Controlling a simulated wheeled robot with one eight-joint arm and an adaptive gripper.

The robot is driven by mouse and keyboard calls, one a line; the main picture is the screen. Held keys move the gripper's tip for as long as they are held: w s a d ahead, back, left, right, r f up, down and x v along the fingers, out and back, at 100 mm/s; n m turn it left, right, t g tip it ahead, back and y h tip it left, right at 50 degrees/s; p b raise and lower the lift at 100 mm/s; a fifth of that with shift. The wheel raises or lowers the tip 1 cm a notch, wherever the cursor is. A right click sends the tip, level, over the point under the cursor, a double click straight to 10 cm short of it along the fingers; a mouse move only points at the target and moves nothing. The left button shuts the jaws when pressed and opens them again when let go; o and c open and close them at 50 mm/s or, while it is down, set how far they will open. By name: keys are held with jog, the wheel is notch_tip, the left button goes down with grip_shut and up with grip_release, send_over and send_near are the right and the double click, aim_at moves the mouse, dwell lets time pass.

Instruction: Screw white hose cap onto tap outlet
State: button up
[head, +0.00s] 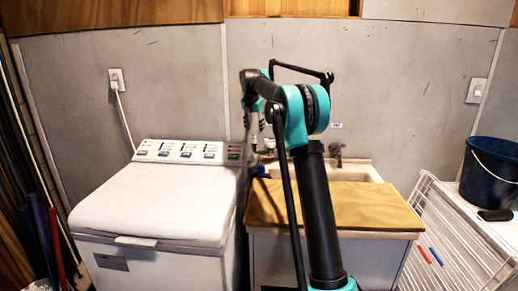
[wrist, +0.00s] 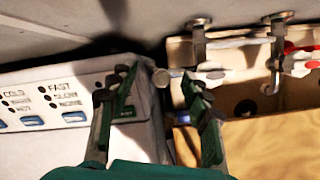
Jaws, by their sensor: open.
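My gripper (wrist: 160,80) is open, its two green fingers spread in the wrist view. A small pale round piece (wrist: 161,78), possibly the white hose cap, shows between the fingertips; I cannot tell its depth or whether a finger touches it. Two metal taps stand to the right: a nearer one (wrist: 198,48) just right of the right finger, and another (wrist: 276,55) farther right. I cannot tell which outlet the task means. In the head view one tap (head: 337,152) shows behind the sink, while my arm partly hides the gripper area.
A white washing machine (head: 150,205) stands left of the sink (head: 350,172). A wooden board (head: 375,207) covers the sink's front. The grey wall (head: 400,90) rises close behind. A white wire rack (head: 450,240) and dark bucket (head: 490,172) stand at right.

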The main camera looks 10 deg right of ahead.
jog(key=m+h, duration=0.1)
jog(key=m, duration=0.2)
jog(key=m+g+h, duration=0.1)
jog(key=m, duration=0.3)
jog(key=shift+s, duration=0.3)
jog(key=s+f, duration=0.1)
jog(key=s, duration=2)
jog(key=shift+s+a+f, duration=0.15)
jog(key=shift+s, duration=0.1)
jog(key=shift+w, duration=0.1)
jog(key=shift+w+r, duration=0.2)
jog(key=shift+w, duration=3.4)
jog(key=shift+w+r, duration=0.25)
jog(key=shift+w, duration=3.4)
jog(key=shift+w+r, duration=0.2)
jog(key=shift+w, duration=3.4)
jog(key=o, duration=0.3)
